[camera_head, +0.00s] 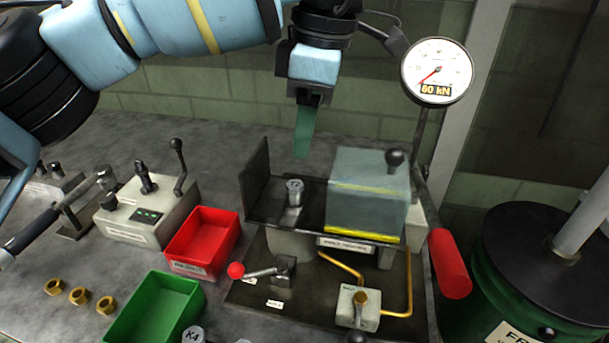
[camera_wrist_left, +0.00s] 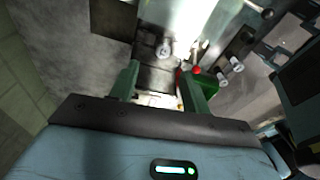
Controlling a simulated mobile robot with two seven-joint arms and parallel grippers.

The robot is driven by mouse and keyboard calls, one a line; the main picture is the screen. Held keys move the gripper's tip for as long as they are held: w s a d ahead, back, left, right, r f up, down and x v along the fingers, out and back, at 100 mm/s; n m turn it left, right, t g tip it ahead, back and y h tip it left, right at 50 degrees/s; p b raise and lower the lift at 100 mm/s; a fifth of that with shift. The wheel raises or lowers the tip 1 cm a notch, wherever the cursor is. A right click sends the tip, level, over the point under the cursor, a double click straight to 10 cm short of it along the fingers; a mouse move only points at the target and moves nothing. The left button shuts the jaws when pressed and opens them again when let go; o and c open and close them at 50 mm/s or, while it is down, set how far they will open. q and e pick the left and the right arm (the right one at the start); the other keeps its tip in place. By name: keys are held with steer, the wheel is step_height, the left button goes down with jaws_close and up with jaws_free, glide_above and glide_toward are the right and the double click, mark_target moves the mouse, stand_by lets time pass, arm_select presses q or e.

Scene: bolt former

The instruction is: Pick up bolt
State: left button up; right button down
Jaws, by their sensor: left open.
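A grey metal bolt (camera_head: 294,192) stands head up in the press bed (camera_head: 262,208), left of the clear guard block. Its round head also shows in the left wrist view (camera_wrist_left: 165,50), ahead of and between my fingers. My left gripper (camera_head: 303,142) hangs above the bolt with its green fingers pointing down, apart from it. In the left wrist view the two fingers (camera_wrist_left: 160,85) are spread with nothing held between them. Another bolt (camera_head: 193,334), its head marked K4, is at the bottom edge of the head view. My right gripper is not in view.
A dark upright plate (camera_head: 254,180) and the clear guard block (camera_head: 368,195) flank the bolt. A gauge (camera_head: 437,71) stands at the right. A red bin (camera_head: 203,242), a green bin (camera_head: 155,308), a control box (camera_head: 146,210) and brass nuts (camera_head: 79,296) are on the bench.

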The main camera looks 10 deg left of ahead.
mark_target(295, 184)
arm_select(q)
steer(key=shift+s+a+f, duration=0.1)
steer(key=shift+a+f, duration=0.1)
steer(key=shift+f, duration=1.05)
steer(key=shift+s+a+f, duration=0.15)
steer(key=shift+f, duration=1.1)
steer(key=shift+s+a+f, duration=0.1)
steer(key=shift+a+f, duration=0.1)
steer(key=shift+f, duration=1.05)
jaws_close()
